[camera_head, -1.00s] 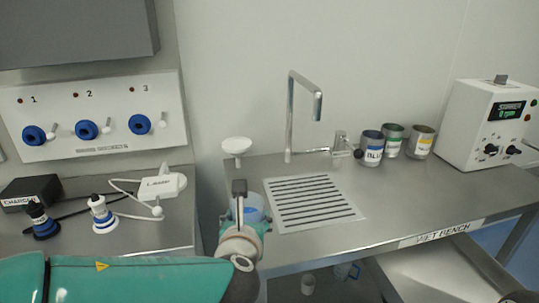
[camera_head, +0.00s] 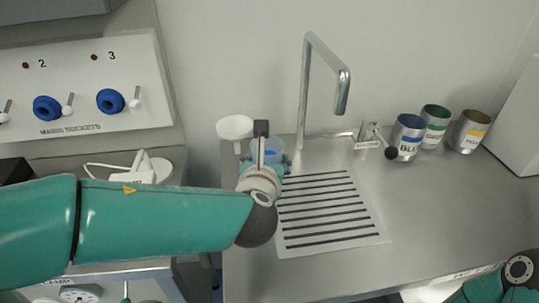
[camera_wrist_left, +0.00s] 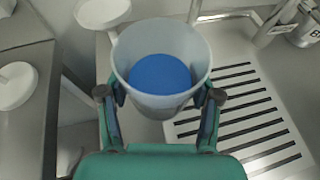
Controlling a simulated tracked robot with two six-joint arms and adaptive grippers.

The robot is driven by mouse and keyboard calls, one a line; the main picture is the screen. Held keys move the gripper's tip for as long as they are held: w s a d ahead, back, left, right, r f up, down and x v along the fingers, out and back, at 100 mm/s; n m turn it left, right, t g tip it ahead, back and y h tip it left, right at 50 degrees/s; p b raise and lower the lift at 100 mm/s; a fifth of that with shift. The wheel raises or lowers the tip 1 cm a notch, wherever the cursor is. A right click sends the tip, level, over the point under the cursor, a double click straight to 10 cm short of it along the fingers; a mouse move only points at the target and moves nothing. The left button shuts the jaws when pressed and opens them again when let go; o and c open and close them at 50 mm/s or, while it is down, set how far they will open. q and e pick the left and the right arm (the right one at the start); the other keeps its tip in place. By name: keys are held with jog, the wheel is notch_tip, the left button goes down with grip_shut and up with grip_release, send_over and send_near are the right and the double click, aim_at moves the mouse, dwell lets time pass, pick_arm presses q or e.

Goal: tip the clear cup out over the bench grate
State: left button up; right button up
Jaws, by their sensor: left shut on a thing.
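The clear cup (camera_wrist_left: 160,97) is held upright in my left gripper (camera_wrist_left: 160,108), which is shut around its sides. Blue contents (camera_wrist_left: 160,85) show inside the cup in the left wrist view. In the head view the cup (camera_head: 272,150) is partly hidden behind my left gripper (camera_head: 266,162). The gripper is at the upper left edge of the bench grate (camera_head: 372,240), a slotted panel set in the bench top. The grate also shows right of the cup in the left wrist view (camera_wrist_left: 214,129). My right gripper is not seen; only part of my right arm shows at the lower right.
A tall faucet (camera_head: 304,90) stands behind the grate, with a lever (camera_head: 368,142) to its right. Labelled blue (camera_head: 408,140), green (camera_head: 434,128) and yellow (camera_head: 468,132) cans stand at the back right. A white round funnel-like piece (camera_head: 235,127) is behind the gripper. The bench right of the grate is clear.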

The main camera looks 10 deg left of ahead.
pick_arm(q)
jog(key=shift+d, duration=0.2)
jog(key=shift+d+f+m+y+p, duration=0.5)
jog(key=shift+f+m+y+p, duration=0.3)
jog(key=shift+m+p, duration=0.4)
jog(key=shift+w+d+f+m+y+p, duration=0.15)
jog(key=shift+d+f+m+y+p, duration=0.65)
jog(key=shift+f+m, duration=0.25)
jog(key=shift+f+m+y+p, duration=0.35)
jog(key=shift+f+m+y, duration=0.4)
jog(key=shift+m, duration=0.4)
jog(key=shift+d+r+m+t+y+p, duration=0.1)
jog(key=shift+r+m+t+y+p, duration=0.55)
jog(key=shift+m+p, duration=0.75)
jog(key=r+m+p, duration=0.1)
jog(key=m+y+p, duration=0.1)
jog(key=m, duration=0.1)
jog(key=shift+d+r+t+p, duration=0.35)
jog(key=shift+p, duration=0.05)
